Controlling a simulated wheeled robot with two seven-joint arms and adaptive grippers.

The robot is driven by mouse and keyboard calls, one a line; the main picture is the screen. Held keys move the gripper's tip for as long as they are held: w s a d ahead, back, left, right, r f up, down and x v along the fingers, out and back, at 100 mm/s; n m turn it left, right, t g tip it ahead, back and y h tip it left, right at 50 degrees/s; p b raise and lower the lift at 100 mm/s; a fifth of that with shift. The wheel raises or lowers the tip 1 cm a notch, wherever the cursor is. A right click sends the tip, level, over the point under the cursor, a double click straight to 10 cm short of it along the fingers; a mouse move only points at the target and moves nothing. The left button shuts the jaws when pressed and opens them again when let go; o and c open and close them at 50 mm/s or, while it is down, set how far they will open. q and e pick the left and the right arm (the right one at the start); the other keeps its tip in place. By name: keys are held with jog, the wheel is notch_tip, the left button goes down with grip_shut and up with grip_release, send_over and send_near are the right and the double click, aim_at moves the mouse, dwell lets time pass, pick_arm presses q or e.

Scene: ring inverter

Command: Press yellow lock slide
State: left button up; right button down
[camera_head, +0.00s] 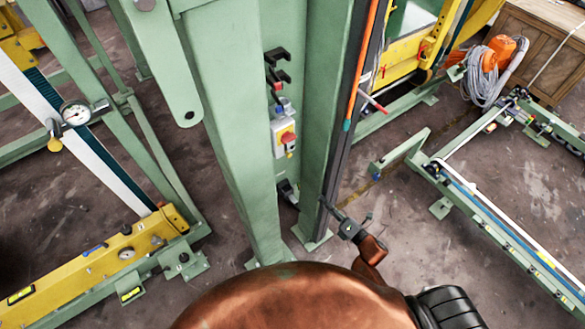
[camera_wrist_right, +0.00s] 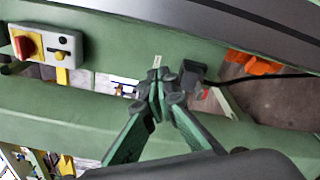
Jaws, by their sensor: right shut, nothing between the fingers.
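A small light-grey control box (camera_head: 279,148) is fixed to the green column in the head view, with a red knob on a yellow base (camera_head: 287,138). A small yellow piece (camera_head: 290,154) below the knob looks like the lock slide. In the right wrist view the box (camera_wrist_right: 43,33) is at the upper left, with the red knob (camera_wrist_right: 25,45) and the small yellow slide piece (camera_wrist_right: 60,55) beside it. My right gripper (camera_head: 327,204) is right of and below the box, apart from it. Its fingertips (camera_wrist_right: 157,75) are together and empty in the wrist view.
A green upright (camera_head: 322,110) stands between my right gripper and the box. Black hooks (camera_head: 276,65) stick out above the box. A yellow beam (camera_head: 90,255) is at the lower left. A low green frame (camera_head: 500,225) is at the right. Some bare floor lies between.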

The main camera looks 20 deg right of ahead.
aim_at(288, 154)
pick_arm(q)
jog(key=shift+o, duration=1.4)
jog(key=shift+w+f+b, duration=0.2)
jog(key=shift+f+b, duration=0.25)
jog(key=shift+f, duration=0.2)
pick_arm(e)
jog(key=s+a+r+n+y, duration=0.1)
jog(key=a+r+n+y, duration=0.4)
jog(key=r+n, duration=0.4)
notch_tip(288, 154, up, 3)
jog(key=shift+a+f, duration=0.2)
pick_arm(q)
notch_tip(288, 154, up, 2)
jog(key=shift+w+a+r+p, duration=0.1)
jog(key=shift+r+p, duration=0.15)
jog(key=shift+p, duration=1)
pick_arm(e)
jog(key=w+a+r, duration=0.1)
jog(key=w, duration=0.2)
jog(key=w+a+r, duration=0.2)
jog(key=w, duration=0.1)
jog(key=w+a+r, duration=0.1)
jog(key=w+r, duration=0.1)
jog(key=w, duration=0.1)
jog(key=shift+w+a+r, duration=0.1)
jog(key=shift+a+r, duration=0.15)
